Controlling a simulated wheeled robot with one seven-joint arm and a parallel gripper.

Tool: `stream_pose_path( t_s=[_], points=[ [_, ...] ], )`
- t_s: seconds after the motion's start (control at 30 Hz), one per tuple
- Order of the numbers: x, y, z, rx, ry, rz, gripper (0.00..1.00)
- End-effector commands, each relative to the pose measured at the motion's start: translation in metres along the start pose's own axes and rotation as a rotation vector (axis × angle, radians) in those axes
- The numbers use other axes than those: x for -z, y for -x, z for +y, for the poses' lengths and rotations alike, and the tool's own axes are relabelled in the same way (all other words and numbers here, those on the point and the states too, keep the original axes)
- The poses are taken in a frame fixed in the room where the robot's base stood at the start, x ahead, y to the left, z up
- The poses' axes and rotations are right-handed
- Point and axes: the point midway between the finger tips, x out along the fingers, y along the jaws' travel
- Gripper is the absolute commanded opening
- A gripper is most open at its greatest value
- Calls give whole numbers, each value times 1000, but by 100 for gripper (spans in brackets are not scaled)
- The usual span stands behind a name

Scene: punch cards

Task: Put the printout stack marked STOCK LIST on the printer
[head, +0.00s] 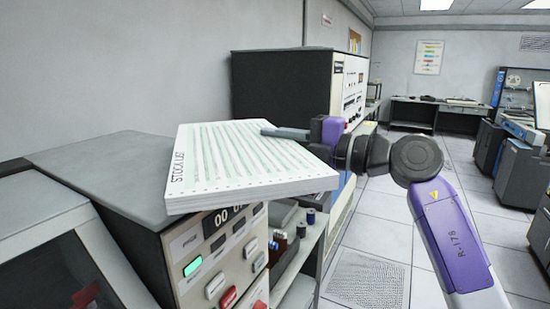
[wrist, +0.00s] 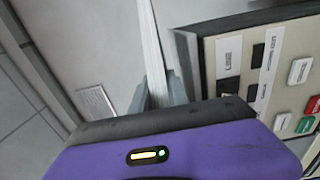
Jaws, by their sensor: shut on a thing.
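The printout stack marked STOCK LIST (head: 235,170) is a thick white block of paper with pale green bands. My gripper (head: 287,133) is shut on its far right edge in the head view. In the wrist view the stack (wrist: 152,45) shows edge-on as a white strip between the fingers (wrist: 158,92). The stack overlaps the right part of the dark grey top of a cream machine (head: 110,170); I cannot tell whether it touches that top. No label in view clearly names the printer.
The cream machine's front has a counter and coloured buttons (head: 193,266). A cabinet with a sloped dark window (head: 62,270) stands at lower left. A shelf with small bottles (head: 281,240) is beside the machine. A tall black cabinet (head: 285,85) stands behind. Tiled floor is open at right.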

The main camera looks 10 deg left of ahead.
Motion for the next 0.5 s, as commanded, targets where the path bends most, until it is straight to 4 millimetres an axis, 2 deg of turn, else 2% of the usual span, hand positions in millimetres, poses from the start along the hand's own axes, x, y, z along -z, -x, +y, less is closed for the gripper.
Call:
stream_pose_path(
  t_s=[0.07, 0.3, 0.5],
  points=[
    [0, 0, -2, -4, -1, 0, 0],
    [0, 0, -31, -4, -3, 0, 0],
    [0, 1, -35, -4, 0, -1, 0]
  ],
)
